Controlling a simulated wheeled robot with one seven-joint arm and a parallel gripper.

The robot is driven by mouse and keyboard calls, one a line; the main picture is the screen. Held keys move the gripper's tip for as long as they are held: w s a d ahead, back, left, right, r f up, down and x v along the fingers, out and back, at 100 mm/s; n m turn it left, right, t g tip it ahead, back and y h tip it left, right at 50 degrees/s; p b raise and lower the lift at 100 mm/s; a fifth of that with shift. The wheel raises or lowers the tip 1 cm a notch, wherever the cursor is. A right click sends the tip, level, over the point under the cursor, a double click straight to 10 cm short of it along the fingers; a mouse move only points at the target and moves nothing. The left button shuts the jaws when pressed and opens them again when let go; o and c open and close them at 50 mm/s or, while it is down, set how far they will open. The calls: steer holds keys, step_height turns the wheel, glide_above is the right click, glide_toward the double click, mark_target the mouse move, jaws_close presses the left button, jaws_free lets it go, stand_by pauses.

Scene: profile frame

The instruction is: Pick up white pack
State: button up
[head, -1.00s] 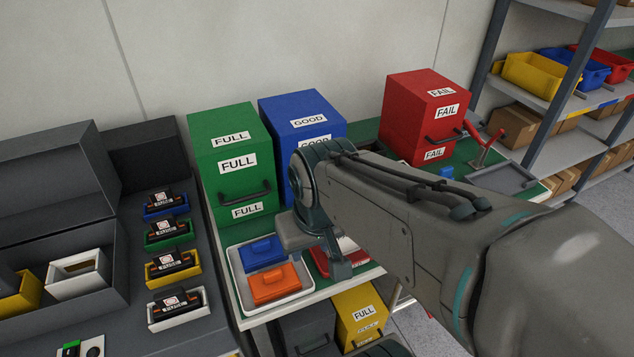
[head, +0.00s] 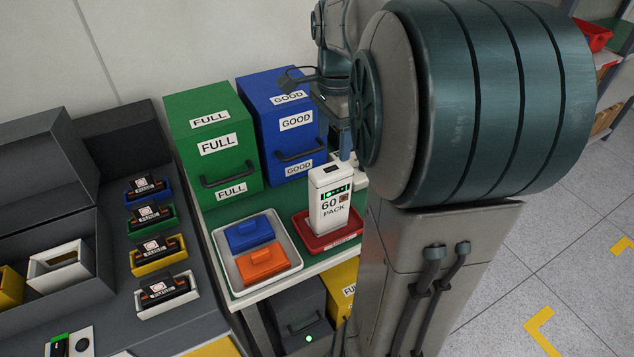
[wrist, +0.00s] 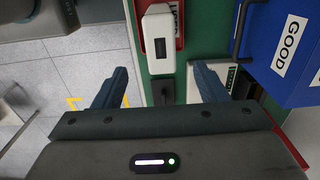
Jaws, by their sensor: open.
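The white pack (head: 333,203), marked "60 PACK" with green lights, stands upright in a red tray (head: 312,244) on the green-topped bench. In the wrist view the pack's white top (wrist: 158,22) shows at the upper middle, beside a strip of the red tray. My gripper (wrist: 160,86) is open and empty in the wrist view, its two dark fingers wide apart. The pack lies beyond the fingertips, roughly in line with the gap between them. In the head view my arm hides most of the gripper.
A white tray (head: 217,244) with a blue case (head: 249,233) and an orange case (head: 262,263) lies left of the pack. Green (head: 213,135) and blue (head: 281,128) cabinets stand behind. A small dark object (wrist: 163,93) lies between the fingers in the wrist view.

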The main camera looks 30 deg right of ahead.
mark_target(331, 168)
step_height(331, 168, down, 13)
steer(key=shift+a+f, duration=0.1)
steer(key=c, duration=1.4)
jaws_close()
steer(key=shift+w+r, duration=0.1)
steer(key=shift+r, duration=0.55)
step_height(331, 168, up, 3)
steer(key=shift+f, duration=0.1)
steer(key=s+d+r, duration=0.4)
steer(key=s+r, duration=0.3)
steer(key=s, duration=0.3)
steer(key=shift+s+d+b, duration=0.35)
steer(key=shift+s, duration=0.05)
steer(key=shift+r, duration=0.1)
